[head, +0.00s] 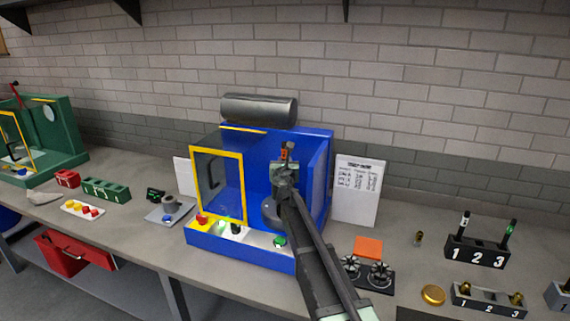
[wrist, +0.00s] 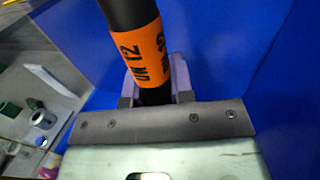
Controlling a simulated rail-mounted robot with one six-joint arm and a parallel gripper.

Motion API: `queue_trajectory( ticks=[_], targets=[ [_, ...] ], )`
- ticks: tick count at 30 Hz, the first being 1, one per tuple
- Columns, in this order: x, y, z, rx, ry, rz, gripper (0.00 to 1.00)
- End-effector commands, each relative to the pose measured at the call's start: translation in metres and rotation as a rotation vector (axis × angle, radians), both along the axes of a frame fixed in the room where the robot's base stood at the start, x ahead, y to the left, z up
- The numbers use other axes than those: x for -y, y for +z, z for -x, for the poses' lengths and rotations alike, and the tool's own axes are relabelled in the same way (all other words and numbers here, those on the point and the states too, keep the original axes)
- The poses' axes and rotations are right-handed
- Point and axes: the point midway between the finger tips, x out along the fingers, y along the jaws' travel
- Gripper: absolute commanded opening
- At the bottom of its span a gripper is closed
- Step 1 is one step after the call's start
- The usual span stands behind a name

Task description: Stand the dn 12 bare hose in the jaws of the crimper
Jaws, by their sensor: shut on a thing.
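My gripper (head: 284,168) is shut on the black hose (wrist: 130,15), which carries an orange band reading DN 12. In the wrist view my two fingers (wrist: 155,88) close around the hose just below the band. In the head view only a short piece of the hose (head: 284,152) shows above my fingers. The blue crimper (head: 255,180) stands behind my gripper, with a yellow-framed clear door at its left. A dark round part (head: 270,212) of it shows low beside my arm, which partly hides it. I cannot tell whether the hose touches the crimper.
A dark cylinder (head: 260,108) lies on top of the crimper. A white printed sheet (head: 357,190) stands to its right. Black numbered racks (head: 478,252) with fittings stand at the right. A green machine (head: 45,135) and a green numbered block (head: 105,189) are at the left.

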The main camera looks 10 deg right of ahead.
Motion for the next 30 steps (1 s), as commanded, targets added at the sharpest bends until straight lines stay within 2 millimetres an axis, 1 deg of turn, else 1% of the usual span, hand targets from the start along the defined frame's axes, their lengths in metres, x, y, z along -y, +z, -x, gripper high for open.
queue_trajectory(
  ticks=[1,30],
  targets=[
    [0.000,-0.004,0.000,0.000,0.000,0.000,0.00],
    [0.000,-0.038,0.000,0.000,0.000,0.000,0.00]
  ],
)
